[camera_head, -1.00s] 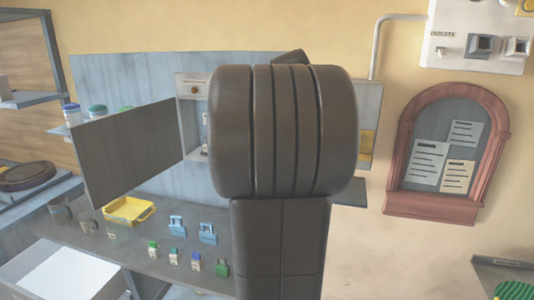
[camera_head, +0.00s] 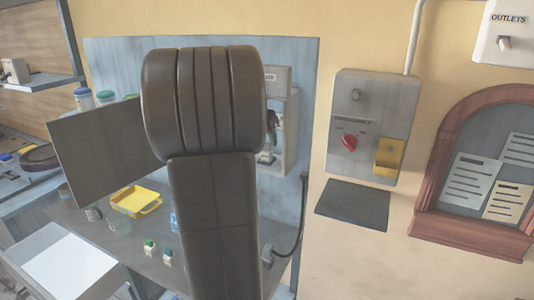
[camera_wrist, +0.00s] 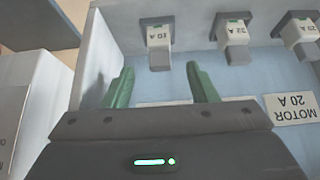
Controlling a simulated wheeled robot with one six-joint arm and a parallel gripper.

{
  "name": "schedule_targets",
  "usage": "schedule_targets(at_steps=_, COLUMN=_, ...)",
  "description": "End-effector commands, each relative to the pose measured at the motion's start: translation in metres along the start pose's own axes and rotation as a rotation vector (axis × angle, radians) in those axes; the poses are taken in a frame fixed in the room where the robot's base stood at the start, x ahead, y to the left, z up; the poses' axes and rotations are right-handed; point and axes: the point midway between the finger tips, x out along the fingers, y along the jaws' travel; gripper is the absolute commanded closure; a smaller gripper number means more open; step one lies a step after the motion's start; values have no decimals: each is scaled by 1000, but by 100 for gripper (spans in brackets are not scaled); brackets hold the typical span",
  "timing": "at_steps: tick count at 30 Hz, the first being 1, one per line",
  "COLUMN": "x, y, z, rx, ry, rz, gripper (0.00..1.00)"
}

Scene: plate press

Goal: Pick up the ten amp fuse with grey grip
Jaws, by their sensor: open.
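In the wrist view, a pale fuse (camera_wrist: 158,36) marked 10 A, with a grey lower end and a green spot, sits at the top centre. It is in a row with two similar fuses (camera_wrist: 235,38), (camera_wrist: 298,33), over a light blue back panel. My gripper (camera_wrist: 163,84) is open, its two green fingers apart, empty, and just below the 10 A fuse in the picture. They do not appear to touch it. In the head view, my arm hides most of the grey wall box (camera_head: 290,130) and the fuses in it.
An upside-down label (camera_wrist: 295,108) reads MOTOR 20 A. The box's open door (camera_head: 108,150) juts out left. Below are a bench with a yellow tray (camera_head: 137,201) and small fuse-like pieces (camera_head: 150,247), (camera_head: 168,258). A switch box with a red knob (camera_head: 348,142) hangs to the right.

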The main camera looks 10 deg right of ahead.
Motion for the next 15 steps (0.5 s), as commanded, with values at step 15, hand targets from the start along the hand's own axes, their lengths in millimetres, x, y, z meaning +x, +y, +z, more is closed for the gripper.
schedule_targets(at_steps=15, x=57, y=0, z=0, rx=0, ry=0, rz=0, gripper=47)
